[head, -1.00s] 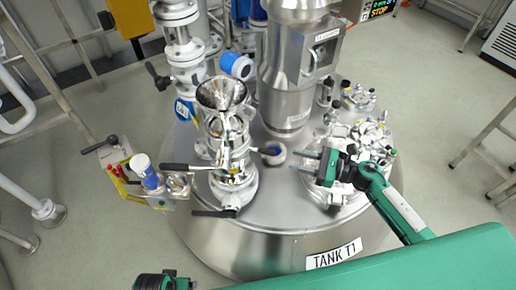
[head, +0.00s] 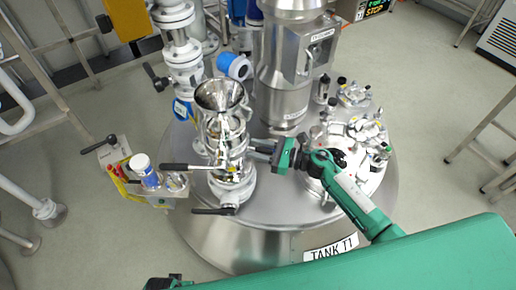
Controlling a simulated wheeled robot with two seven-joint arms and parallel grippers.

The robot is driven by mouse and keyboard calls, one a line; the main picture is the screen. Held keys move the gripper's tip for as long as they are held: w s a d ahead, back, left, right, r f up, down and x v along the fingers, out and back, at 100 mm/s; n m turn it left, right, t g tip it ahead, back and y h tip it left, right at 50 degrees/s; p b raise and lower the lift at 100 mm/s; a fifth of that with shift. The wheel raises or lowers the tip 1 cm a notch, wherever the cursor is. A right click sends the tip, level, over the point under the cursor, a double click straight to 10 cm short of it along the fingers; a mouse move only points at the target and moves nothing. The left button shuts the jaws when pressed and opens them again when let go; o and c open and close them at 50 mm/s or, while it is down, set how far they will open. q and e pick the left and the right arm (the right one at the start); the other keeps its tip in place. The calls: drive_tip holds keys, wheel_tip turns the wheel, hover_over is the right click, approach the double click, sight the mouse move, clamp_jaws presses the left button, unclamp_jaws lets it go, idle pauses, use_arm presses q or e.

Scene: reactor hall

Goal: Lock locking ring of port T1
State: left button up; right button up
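The port on Tank T1 is a shiny steel column with a funnel (head: 220,95) on top, standing left of the tank lid's middle. A steel ring section (head: 232,172) sits low on it, with a black-tipped lever (head: 185,167) pointing left. A second black lever (head: 214,211) sticks out near its base. My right gripper (head: 262,149) is at the column's right side, fingers pointing left and apart. Whether the fingertips touch the column I cannot tell. My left gripper (head: 163,283) shows only partly at the bottom edge, away from the port; its fingers are not clear.
The tank lid (head: 270,205) is bare in front of the port. A large steel cylinder (head: 290,80) stands behind. A flange with several clamps and fittings (head: 365,150) is at the right. A small holder with a blue-and-white bottle (head: 145,172) is at the left.

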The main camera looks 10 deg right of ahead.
clamp_jaws()
